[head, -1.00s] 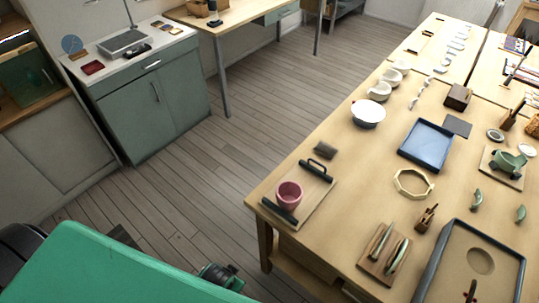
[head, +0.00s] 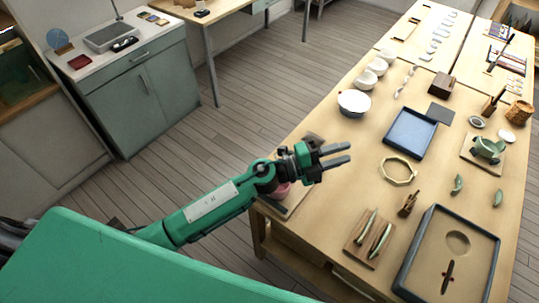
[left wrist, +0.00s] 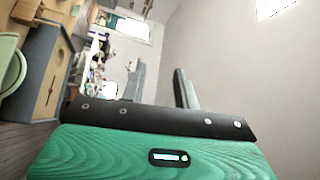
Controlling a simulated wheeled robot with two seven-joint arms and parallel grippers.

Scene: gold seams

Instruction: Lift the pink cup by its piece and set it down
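The pink cup (head: 282,191) stands on a wooden board at the near left corner of the table in the head view. My left arm covers most of it, so only a small pink part shows, and no separate piece of it can be made out. My left gripper (head: 346,152) is open and empty, above the table to the right of the cup, fingers pointing right. In the left wrist view its two fingers (left wrist: 160,88) stand apart with nothing between them. The cup does not show there. My right gripper is not in view.
A blue tray (head: 410,133), an octagonal wooden ring (head: 383,170) and a white bowl (head: 354,102) lie beyond the gripper. A wooden block with green pieces (head: 361,240) and a large dark-edged tray (head: 408,277) are nearer. Bare tabletop (head: 335,200) lies between.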

